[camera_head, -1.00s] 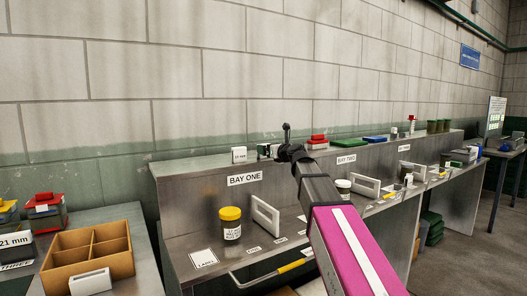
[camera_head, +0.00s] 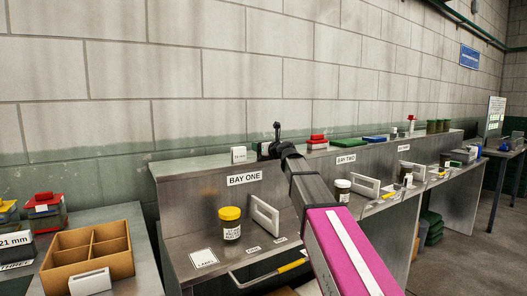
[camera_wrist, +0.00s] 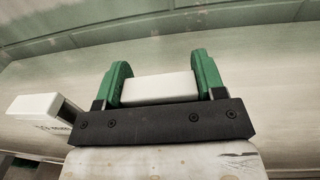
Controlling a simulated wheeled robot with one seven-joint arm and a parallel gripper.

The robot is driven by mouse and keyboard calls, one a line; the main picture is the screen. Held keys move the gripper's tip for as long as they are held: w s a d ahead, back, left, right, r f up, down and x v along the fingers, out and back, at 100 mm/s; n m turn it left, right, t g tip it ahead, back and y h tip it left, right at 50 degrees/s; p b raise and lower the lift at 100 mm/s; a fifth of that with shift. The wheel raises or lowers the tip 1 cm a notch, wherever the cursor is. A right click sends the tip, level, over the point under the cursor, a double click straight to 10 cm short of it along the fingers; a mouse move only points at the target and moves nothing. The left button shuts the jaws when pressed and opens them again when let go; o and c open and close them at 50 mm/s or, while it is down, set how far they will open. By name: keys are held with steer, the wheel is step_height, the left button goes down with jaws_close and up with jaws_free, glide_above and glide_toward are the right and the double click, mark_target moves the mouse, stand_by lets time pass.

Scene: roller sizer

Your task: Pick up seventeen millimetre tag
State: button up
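A small white block tag (camera_head: 238,154) with dark print stands on the upper ledge above the BAY ONE sign. Its print is too small to read surely. My gripper (camera_head: 264,151) is just right of it on the ledge, mostly hidden by my dark wrist. In the wrist view, the green fingers of my gripper (camera_wrist: 160,82) stand on either side of a second white block (camera_wrist: 160,88). It fills nearly all the space between them; whether they press on it is unclear. The first block shows to the left (camera_wrist: 42,106), outside the fingers. Any print on the second block is hidden.
Red blocks (camera_head: 317,142) and a green item (camera_head: 350,142) lie farther right on the ledge. Below stand a yellow-lidded jar (camera_head: 230,224) and a pale handled plate (camera_head: 264,215). A divided cardboard box (camera_head: 88,250) is at lower left.

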steer(key=shift+r, duration=0.1)
steer(key=shift+r, duration=0.6)
step_height(320, 180, up, 3)
steer(key=shift+f, duration=0.15)
steer(key=s+a+r, duration=0.2)
steer(key=s, duration=0.1)
steer(key=s+a+r, duration=0.2)
steer(key=s, duration=0.1)
steer(key=s+a+r, duration=0.2)
steer(key=s+a, duration=0.1)
steer(key=shift+r, duration=0.4)
steer(key=shift+s, duration=0.1)
steer(key=shift+s, duration=0.1)
